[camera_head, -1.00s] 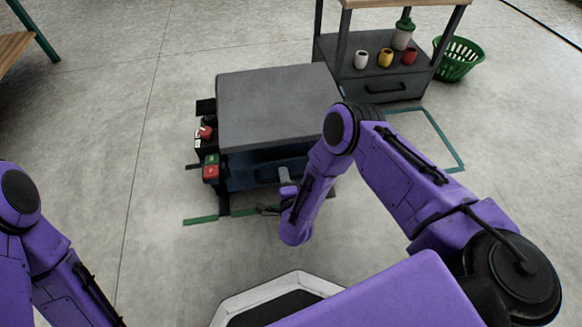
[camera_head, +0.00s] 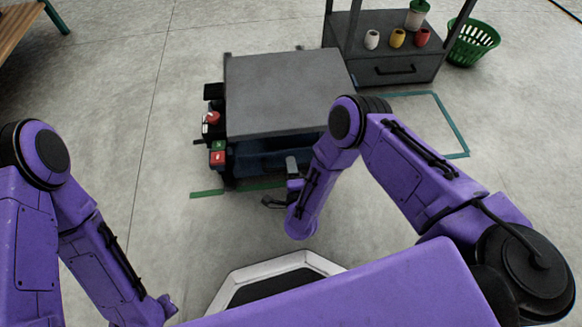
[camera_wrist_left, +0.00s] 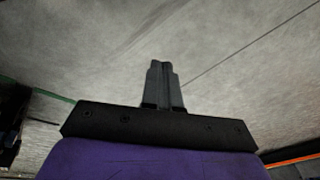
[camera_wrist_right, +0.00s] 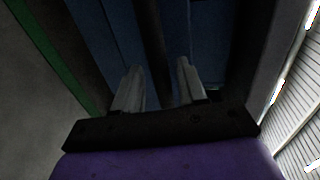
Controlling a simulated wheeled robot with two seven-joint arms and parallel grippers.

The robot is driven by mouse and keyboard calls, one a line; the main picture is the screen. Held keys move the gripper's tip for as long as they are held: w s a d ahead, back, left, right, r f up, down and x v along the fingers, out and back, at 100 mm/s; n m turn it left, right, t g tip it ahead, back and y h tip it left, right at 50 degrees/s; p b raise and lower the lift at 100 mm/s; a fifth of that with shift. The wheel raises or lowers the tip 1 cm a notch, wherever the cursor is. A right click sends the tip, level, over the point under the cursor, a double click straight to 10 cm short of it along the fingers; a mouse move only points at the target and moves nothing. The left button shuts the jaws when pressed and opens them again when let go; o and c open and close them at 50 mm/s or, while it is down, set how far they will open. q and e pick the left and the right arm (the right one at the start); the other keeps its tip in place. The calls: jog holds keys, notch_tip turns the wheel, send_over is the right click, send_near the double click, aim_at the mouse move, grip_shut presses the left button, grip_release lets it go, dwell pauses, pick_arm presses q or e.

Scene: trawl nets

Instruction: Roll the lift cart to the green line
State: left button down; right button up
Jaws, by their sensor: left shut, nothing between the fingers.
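The lift cart (camera_head: 285,95) has a flat grey top and a dark blue lower body. It stands in front of me. A green line (camera_head: 207,193) on the floor runs along its near side and is partly hidden by the cart. My right gripper (camera_head: 272,200) is low at the cart's near side. In the right wrist view its fingers (camera_wrist_right: 160,88) are apart, with a dark bar and blue surfaces beyond them; I cannot tell whether it touches the bar. My left gripper (camera_wrist_left: 165,75) is shut and empty above bare floor; the head view does not show its fingers.
A red button (camera_head: 213,117) and a green-and-red control box (camera_head: 217,153) are on the cart's left side. A teal floor outline (camera_head: 455,130) lies to the right. A shelf (camera_head: 385,70) with cups and a green basket (camera_head: 472,42) stand behind. Floor to the left is clear.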

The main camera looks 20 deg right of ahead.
jog(key=shift+r, duration=0.1)
